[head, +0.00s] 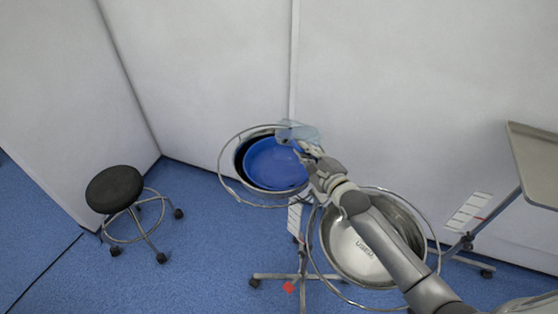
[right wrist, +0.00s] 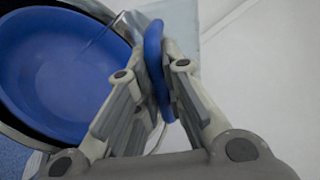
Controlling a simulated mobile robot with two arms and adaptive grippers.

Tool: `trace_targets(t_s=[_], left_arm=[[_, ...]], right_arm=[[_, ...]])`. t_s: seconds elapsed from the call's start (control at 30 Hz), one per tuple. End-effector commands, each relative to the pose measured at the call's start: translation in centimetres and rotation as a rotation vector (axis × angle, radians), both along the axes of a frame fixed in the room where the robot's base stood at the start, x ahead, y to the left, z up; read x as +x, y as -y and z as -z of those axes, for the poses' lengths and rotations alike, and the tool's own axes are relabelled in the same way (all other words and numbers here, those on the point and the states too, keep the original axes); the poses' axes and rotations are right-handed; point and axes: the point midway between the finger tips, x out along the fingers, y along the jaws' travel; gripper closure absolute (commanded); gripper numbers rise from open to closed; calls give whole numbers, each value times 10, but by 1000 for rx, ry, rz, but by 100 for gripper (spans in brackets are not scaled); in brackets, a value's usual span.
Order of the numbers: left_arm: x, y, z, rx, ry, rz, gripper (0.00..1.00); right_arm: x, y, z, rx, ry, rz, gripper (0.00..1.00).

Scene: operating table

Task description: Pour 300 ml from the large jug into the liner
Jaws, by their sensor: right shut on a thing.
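The blue liner (head: 275,164) lies inside the dark-rimmed basin held in the left ring of the stand; it also fills the left of the right wrist view (right wrist: 62,75). The large jug (head: 298,131) is clear and pale bluish, and shows at the liner's upper right edge. My right gripper (head: 308,155) is shut on the jug's blue handle (right wrist: 153,55). The jug seems tilted, but its lip and contents are hard to make out. My left gripper is out of view.
A steel basin (head: 350,245) sits in the stand's right ring, partly behind my right arm. A black stool (head: 114,189) stands at left. A tray table (head: 535,160) is at the right edge. Pale walls stand close behind; blue floor is open between stool and stand.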

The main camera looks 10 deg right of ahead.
Motion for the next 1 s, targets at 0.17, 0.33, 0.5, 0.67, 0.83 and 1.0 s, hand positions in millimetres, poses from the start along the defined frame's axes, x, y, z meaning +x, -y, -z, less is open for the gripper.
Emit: trace_targets(t_s=[0.17,0.33,0.5,0.67,0.83,1.0], left_arm=[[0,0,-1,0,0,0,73],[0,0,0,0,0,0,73],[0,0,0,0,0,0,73],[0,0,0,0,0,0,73],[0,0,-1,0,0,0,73],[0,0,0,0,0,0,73]], right_arm=[[0,2,-2,-7,4,0,100],[0,3,-2,-14,5,1,100],[0,4,-2,-19,7,2,100],[0,6,-3,-26,9,2,100],[0,7,-3,-33,11,2,100],[0,8,-3,-37,13,3,100]])
